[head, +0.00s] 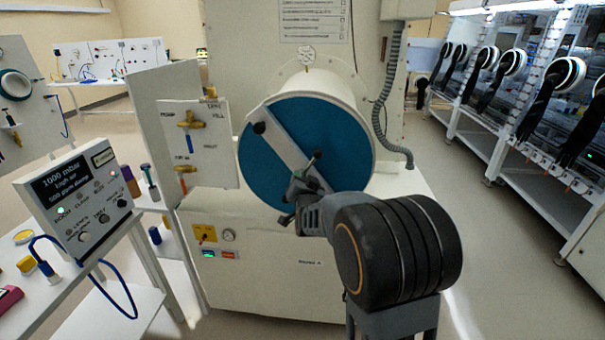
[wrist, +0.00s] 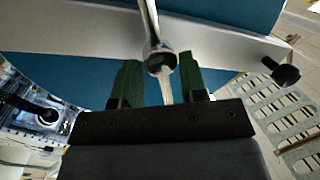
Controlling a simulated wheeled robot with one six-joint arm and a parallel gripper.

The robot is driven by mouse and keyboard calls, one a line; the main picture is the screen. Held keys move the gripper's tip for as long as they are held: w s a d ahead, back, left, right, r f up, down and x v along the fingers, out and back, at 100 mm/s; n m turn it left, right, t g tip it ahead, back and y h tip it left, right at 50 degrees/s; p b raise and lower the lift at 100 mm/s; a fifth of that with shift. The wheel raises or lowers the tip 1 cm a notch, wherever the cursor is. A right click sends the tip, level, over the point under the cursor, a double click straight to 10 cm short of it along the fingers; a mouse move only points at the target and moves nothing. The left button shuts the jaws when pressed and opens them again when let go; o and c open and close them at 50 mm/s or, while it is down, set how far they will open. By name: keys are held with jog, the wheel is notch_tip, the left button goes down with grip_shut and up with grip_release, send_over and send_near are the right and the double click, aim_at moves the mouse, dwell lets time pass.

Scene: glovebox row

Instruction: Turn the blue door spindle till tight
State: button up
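The round blue door (head: 268,175) closes the end of a white cylindrical chamber. A pale bar (head: 285,150) crosses it at a slant, with a black knob at its upper left end. The metal spindle (wrist: 160,60) stands out from the bar, with a thin rod through its head; a rod end (head: 316,156) shows above my gripper in the head view. My gripper (head: 301,190) is at the spindle. In the wrist view the green fingers of my gripper (wrist: 160,86) are apart, with the lower rod part between them and gaps visible beside it. The head view hides the contact.
A valve panel (head: 195,145) stands left of the door. A control box (head: 80,197) with a display sits on the left bench. A grey hose (head: 388,110) hangs right of the chamber. Gloveboxes (head: 530,100) line the right side, with free floor before them.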

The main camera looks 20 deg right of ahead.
jog(key=shift+x, duration=1.2)
jog(key=shift+c, duration=0.5)
grip_shut()
